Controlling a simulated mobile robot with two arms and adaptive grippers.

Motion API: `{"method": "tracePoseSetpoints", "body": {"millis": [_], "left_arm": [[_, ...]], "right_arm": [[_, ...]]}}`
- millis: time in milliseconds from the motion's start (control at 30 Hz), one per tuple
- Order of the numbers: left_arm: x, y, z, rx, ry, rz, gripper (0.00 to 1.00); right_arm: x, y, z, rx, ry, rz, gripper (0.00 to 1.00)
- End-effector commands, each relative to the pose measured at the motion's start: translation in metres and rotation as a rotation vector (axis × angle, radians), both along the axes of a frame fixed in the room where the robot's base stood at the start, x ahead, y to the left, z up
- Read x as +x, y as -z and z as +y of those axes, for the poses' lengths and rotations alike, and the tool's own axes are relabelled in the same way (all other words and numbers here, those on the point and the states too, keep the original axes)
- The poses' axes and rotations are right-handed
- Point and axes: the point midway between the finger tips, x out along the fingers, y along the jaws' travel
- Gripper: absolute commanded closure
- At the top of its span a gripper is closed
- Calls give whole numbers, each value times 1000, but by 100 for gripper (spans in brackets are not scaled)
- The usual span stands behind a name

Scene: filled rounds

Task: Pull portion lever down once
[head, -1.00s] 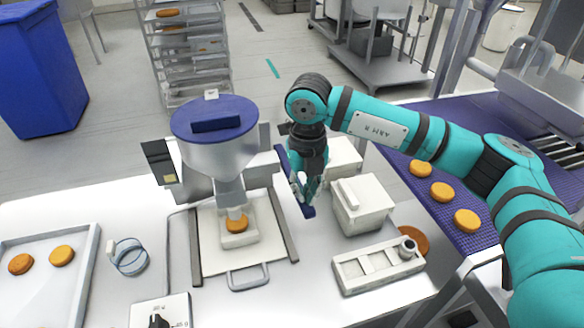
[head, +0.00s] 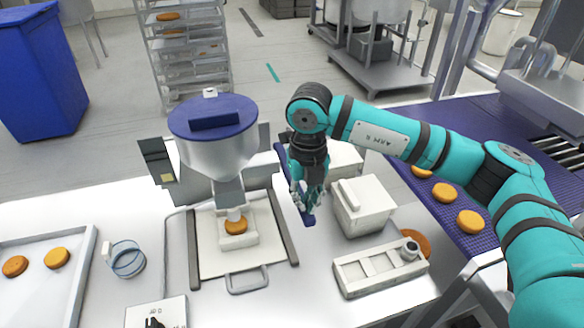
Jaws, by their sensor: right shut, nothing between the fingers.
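The portioning machine (head: 213,150) stands on the white table left of centre, with a blue-lidded funnel above a round orange-brown piece (head: 236,227). The portion lever, a blue bar (head: 309,220), is at the machine's right side. It slants down and to the right, and its middle is partly hidden behind my right gripper. My right gripper (head: 307,200) points down at the lever, shut with nothing between its fingers. It overlaps the lever in the picture; I cannot tell whether they touch. My left gripper is out of view.
White boxes (head: 364,208) stand close to the right of my right gripper. A white fixture (head: 380,270) lies in front of them. A tray (head: 75,285) with round pieces is at the left. A purple conveyor (head: 480,243) runs at the right.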

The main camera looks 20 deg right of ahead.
Motion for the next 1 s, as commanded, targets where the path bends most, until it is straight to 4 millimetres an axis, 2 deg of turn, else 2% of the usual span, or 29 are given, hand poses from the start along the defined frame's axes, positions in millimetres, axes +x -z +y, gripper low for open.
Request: {"method": "tracePoseSetpoints", "body": {"millis": [400, 1000], "left_arm": [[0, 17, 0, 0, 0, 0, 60], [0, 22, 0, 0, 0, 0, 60]], "right_arm": [[-3, 20, 0, -1, 0, 3, 100], [-3, 26, 0, -1, -1, 4, 100]]}}
